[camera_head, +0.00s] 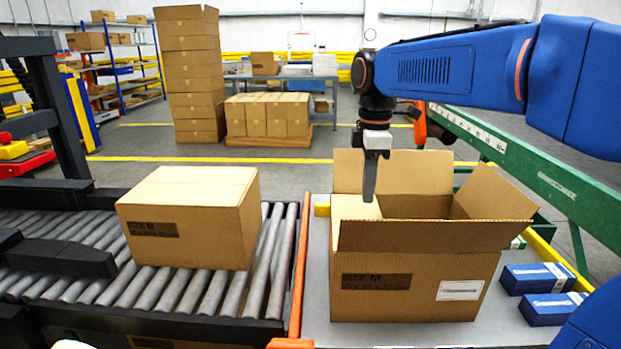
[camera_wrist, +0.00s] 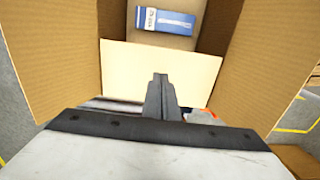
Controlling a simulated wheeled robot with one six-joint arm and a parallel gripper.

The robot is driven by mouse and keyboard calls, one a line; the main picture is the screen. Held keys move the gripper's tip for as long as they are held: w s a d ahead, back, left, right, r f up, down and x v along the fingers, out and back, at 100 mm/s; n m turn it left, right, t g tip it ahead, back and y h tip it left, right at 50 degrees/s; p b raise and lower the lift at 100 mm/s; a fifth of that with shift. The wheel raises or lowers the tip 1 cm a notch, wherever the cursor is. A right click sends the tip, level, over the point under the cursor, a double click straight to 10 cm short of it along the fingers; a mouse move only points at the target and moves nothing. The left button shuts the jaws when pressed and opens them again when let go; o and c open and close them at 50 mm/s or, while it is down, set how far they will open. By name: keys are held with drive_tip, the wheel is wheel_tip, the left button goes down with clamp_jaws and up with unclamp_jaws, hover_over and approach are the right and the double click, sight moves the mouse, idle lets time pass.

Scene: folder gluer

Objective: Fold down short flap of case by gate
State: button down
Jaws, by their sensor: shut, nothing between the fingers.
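An open cardboard case (camera_head: 415,285), marked SIZE M, stands on the grey table right of the conveyor. Its left short flap (camera_head: 351,208) looks pale and roughly level, lying inward over the left part of the opening. The same flap (camera_wrist: 155,72) shows in the wrist view, just beyond my fingers. The near long flap (camera_head: 435,236), far long flap (camera_head: 425,170) and right short flap (camera_head: 495,195) stand up or outward. My gripper (camera_head: 369,197) is shut and empty, pointing down at the left flap. Its fingertips (camera_wrist: 160,78) overlap the flap in view; I cannot tell contact.
A blue box (camera_wrist: 165,19) lies inside the case. A closed case (camera_head: 195,215) sits on the roller conveyor (camera_head: 185,292), with an orange bar (camera_head: 300,255) between it and the table. Blue boxes (camera_head: 538,278) lie right of the case. A green rail (camera_head: 540,180) runs behind.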

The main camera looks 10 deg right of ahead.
drive_tip(key=shift+r, duration=2.5)
